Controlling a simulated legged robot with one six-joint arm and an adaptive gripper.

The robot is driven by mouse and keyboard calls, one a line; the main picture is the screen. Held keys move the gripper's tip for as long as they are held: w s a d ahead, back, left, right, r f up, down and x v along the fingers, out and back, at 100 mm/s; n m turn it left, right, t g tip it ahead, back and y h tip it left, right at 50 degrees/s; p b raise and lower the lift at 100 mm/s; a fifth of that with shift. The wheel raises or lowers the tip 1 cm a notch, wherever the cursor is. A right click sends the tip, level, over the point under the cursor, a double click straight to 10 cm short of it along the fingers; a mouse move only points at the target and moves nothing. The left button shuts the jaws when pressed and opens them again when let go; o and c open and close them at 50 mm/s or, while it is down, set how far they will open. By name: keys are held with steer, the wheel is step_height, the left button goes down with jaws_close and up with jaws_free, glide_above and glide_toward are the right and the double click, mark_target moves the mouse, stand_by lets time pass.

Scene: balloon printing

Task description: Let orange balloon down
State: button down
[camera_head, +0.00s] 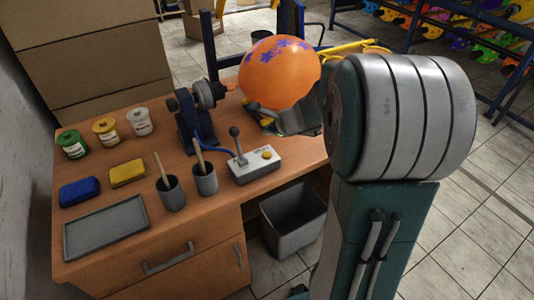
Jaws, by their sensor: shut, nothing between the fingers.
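The orange balloon (279,74) is inflated, with a blue-purple printed pattern on its upper side. It is at the back right of the wooden desk (222,218). Its narrow orange end points left, towards the dark inflating device (195,115); I cannot tell whether the two touch. A light control box (252,166) with an upright lever (236,140) and a yellow-orange button (267,155) sits in front of the device, with a blue hose behind it.
Several paint jars (105,131), a blue sponge (79,191), a yellow sponge (128,173), a grey tray (105,227) and two brush cups (204,180) are on the desk. A grey bin (292,222) stands on the floor. Shelving (500,45) is at the back right.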

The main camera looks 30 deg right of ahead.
mark_target(265, 151)
steer(key=shift+f, duration=3.15)
steer(key=shift+f, duration=0.3)
steer(key=shift+a+f, duration=0.1)
steer(key=shift+f, duration=0.4)
stand_by(2.5)
steer(key=shift+r, duration=0.1)
stand_by(0.9)
steer(key=shift+r, duration=0.8)
